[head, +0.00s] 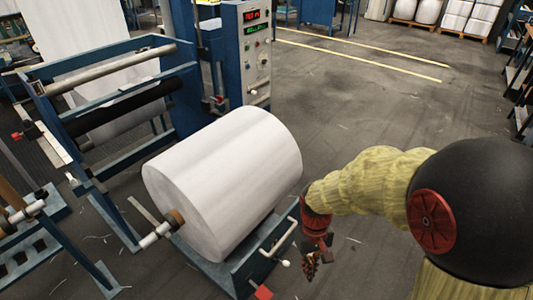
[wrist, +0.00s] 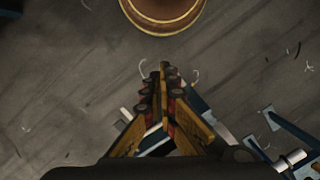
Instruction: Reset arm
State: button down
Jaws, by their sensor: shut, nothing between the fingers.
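My arm reaches in from the right in the head view, with a yellow cloth-like sleeve and a red wrist. My gripper (head: 311,266) points down at the right side of the blue roll stand. In the wrist view my gripper (wrist: 164,82) shows its two fingers meeting at the tips, shut and empty. No object touches the fingertips in the wrist view. The large white roll (head: 224,180) lies on the stand (head: 250,272) to the left of my gripper.
The blue loom frame (head: 180,95) and a control panel (head: 256,50) with lit displays stand behind the roll. A brown round object (wrist: 163,12) is at the top of the wrist view. Open floor (head: 360,110) with yellow lines lies behind my arm.

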jog(key=s+d+r+m+t, duration=0.1)
jog(key=s+d+r+t, duration=0.1)
jog(key=r, duration=0.6)
jog(key=s+d+r+m+t, duration=0.1)
jog(key=s+d+r+t, duration=0.1)
jog(key=r, duration=0.6)
jog(key=s+d+r+m+t, duration=0.1)
jog(key=s+d+r+t, duration=0.1)
jog(key=s+r, duration=0.3)
notch_tip(320, 180, up, 3)
jog(key=shift+f+t, duration=0.1)
jog(key=shift+t, duration=0.8)
jog(key=shift+d, duration=0.1)
